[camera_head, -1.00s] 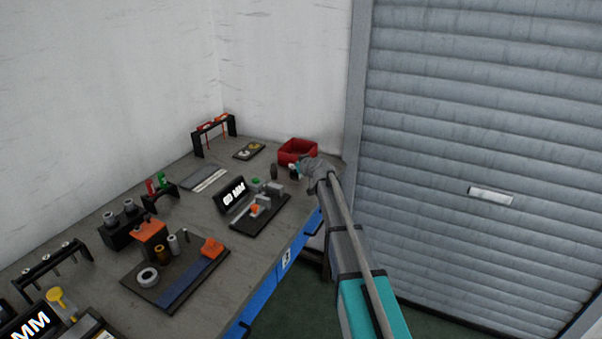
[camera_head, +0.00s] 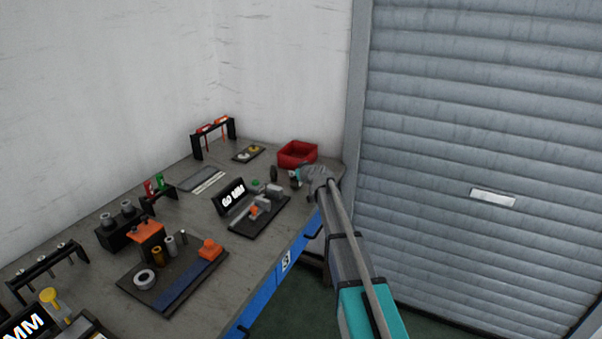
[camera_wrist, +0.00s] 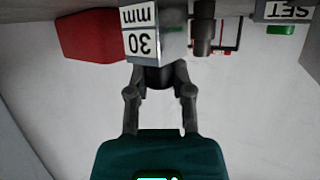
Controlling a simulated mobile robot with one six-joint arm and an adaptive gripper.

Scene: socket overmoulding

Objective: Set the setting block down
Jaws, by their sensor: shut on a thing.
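The setting block (camera_wrist: 155,42) is a grey block with a white "30 mm" label, upside down in the wrist view. My gripper (camera_wrist: 160,76) is shut on it. In the head view my gripper (camera_head: 303,178) is over the far right end of the bench, just in front of the red bin. The block is mostly hidden there by the gripper, and I cannot tell whether it touches the bench top.
The red bin (camera_head: 297,153) stands behind my gripper.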

